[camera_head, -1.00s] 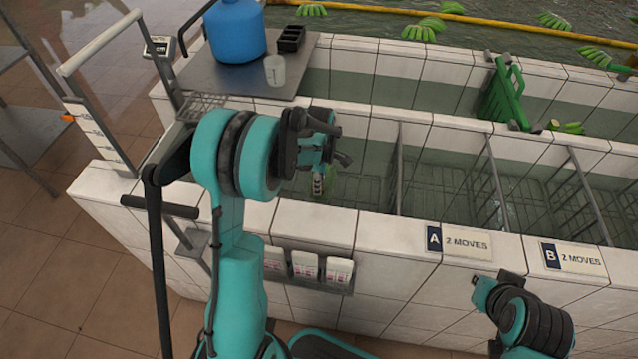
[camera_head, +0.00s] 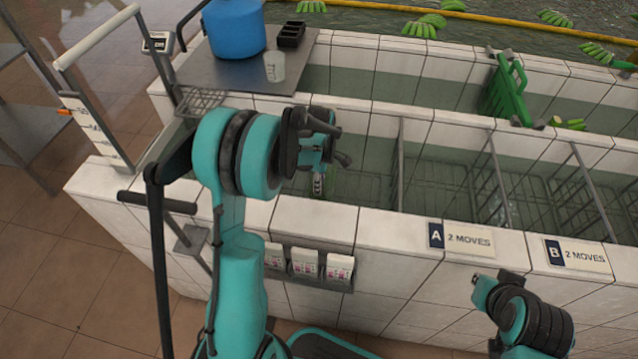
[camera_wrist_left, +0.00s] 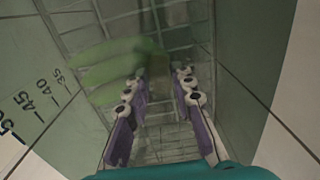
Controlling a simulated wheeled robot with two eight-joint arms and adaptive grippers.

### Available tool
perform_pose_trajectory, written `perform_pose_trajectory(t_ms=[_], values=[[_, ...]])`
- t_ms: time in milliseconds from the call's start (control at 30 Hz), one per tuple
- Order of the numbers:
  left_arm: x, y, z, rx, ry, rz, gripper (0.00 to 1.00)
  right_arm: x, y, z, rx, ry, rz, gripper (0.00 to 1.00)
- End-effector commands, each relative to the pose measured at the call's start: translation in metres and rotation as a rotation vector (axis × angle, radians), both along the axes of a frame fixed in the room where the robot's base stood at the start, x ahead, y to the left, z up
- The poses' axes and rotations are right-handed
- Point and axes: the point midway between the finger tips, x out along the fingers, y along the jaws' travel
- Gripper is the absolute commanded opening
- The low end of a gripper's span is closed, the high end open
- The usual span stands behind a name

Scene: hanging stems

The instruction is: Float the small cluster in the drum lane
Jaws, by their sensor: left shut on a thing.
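My left gripper (camera_head: 318,186) reaches down inside the tiled trough, in its left end lane. In the left wrist view its two purple and white fingers (camera_wrist_left: 160,105) point down into the lane. The small cluster, green and blurred (camera_wrist_left: 115,70), is at the left finger. The gripper is shut on it; the exact grip point is unclear. In the head view the cluster is hardly visible behind the gripper. My right arm shows at the lower right, but its fingers cannot be made out.
Wire dividers (camera_head: 500,185) split the trough into lanes. Plates A (camera_head: 460,238) and B (camera_head: 576,256) sit on the front rim. A depth scale (camera_wrist_left: 40,95) marks the lane wall. A blue drum (camera_head: 234,30) and a beaker (camera_head: 274,67) stand on the metal shelf behind.

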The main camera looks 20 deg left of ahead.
Motion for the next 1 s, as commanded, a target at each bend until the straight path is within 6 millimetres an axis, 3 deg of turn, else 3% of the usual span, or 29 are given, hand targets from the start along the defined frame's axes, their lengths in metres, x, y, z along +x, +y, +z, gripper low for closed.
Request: perform_pose_trajectory(t_ms=[333, 367, 433, 767, 867, 1000], values=[[0.0, 0.0, -0.002, 0.0, 0.0, 0.0, 0.0, 0.0, 0.0, -0.001, 0.0, 0.0, 0.0, 0.0], [0.0, 0.0, -0.002, 0.0, 0.0, 0.0, 0.29, 0.0, 0.0, -0.001, 0.0, 0.0, 0.0, 0.0], [0.0, 0.0, -0.002, 0.0, 0.0, 0.0, 0.48, 0.0, 0.0, -0.001, 0.0, 0.0, 0.0, 0.0], [0.0, 0.0, 0.0, 0.0, 0.0, 0.0, 0.48, 0.0, 0.0, -0.001, 0.0, 0.0, 0.0, 0.0], [0.001, 0.0, 0.008, 0.0, 0.0, 0.0, 0.48, 0.0, 0.0, -0.001, 0.0, 0.0, 0.0, 0.0], [0.0, 0.0, 0.034, 0.0, 0.0, 0.0, 0.48, 0.0, 0.0, -0.001, 0.0, 0.0, 0.0, 0.0]])
